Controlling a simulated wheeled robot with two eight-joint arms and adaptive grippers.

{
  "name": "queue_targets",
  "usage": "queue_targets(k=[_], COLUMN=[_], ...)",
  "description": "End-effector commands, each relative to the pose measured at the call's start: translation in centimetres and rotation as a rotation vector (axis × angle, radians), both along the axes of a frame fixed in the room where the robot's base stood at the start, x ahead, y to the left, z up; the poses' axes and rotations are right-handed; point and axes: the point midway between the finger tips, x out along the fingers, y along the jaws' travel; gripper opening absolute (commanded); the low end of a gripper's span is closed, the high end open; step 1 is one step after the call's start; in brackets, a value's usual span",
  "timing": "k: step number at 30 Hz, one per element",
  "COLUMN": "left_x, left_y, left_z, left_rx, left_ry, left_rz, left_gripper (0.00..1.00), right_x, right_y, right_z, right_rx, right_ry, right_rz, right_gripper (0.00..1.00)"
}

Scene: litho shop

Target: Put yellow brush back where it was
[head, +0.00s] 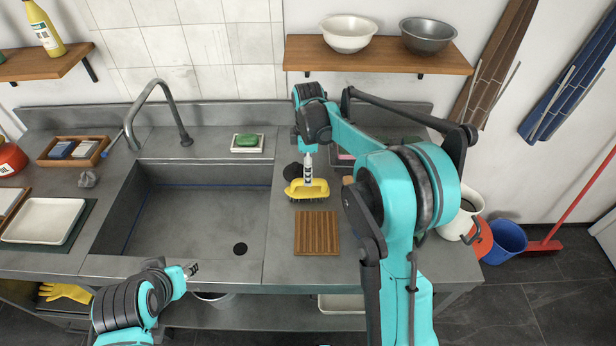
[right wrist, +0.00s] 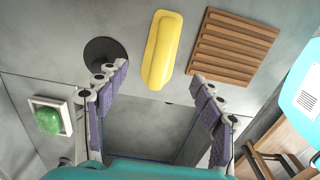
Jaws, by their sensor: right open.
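The yellow brush (head: 307,189) lies on the grey counter to the right of the sink, just behind a slatted wooden rack (head: 317,232). My right gripper (head: 308,178) points down over the brush and partly covers it in the head view. In the right wrist view the brush (right wrist: 163,45) lies ahead of the open, empty jaws (right wrist: 153,78), with its near end about level with the gap between the fingertips. I cannot tell whether a finger touches it. My left gripper (head: 192,269) is at the sink's front edge, far from the brush; its jaws are too small to read.
A dark round object (head: 292,172) stands close left of the brush. A green soap in a white dish (head: 247,143) is behind the sink (head: 200,215). A shelf (head: 380,55) with two bowls hangs above. A white bucket (head: 461,217) stands at the right.

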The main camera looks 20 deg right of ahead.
Motion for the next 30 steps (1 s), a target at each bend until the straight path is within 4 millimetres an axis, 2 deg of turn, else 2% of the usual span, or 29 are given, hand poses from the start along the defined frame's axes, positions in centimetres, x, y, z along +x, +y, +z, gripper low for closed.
queue_targets(k=[1,6,8,11,15,20,24,27,30], left_x=[0.0,0.0,0.0,0.0,0.0,0.0,0.0,0.0,0.0], left_y=[0.0,0.0,0.0,0.0,0.0,0.0,0.0,0.0,0.0], left_z=[0.3,0.5,0.5,0.4,0.4,0.4,0.4,0.4,0.4], left_rx=[0.000,0.000,0.000,0.000,0.000,0.000,0.000,0.000,0.000], left_ry=[0.000,0.000,0.000,0.000,0.000,0.000,0.000,0.000,0.000], left_rz=[0.000,0.000,0.000,0.000,0.000,0.000,0.000,0.000,0.000], left_gripper=[0.40,0.40,0.40,0.40,0.40,0.40,0.40,0.40,0.40], right_x=[0.0,-0.4,-1.2,-3.5,-8.4,-14.3,-19.3,-22.1,-24.1], right_y=[0.0,0.0,0.0,0.0,0.1,0.1,0.1,0.1,0.2], right_z=[0.8,2.3,3.1,5.1,7.9,9.3,8.9,7.9,6.9], right_rx=[0.000,0.000,0.001,0.007,0.038,0.109,0.200,0.270,0.332], right_ry=[0.000,-0.009,-0.026,-0.082,-0.190,-0.312,-0.408,-0.461,-0.499], right_rz=[0.000,-0.020,-0.057,-0.168,-0.396,-0.665,-0.892,-1.031,-1.139], right_gripper=[0.68,0.68,0.68,0.68,0.68,0.68,0.68,0.68,0.68])
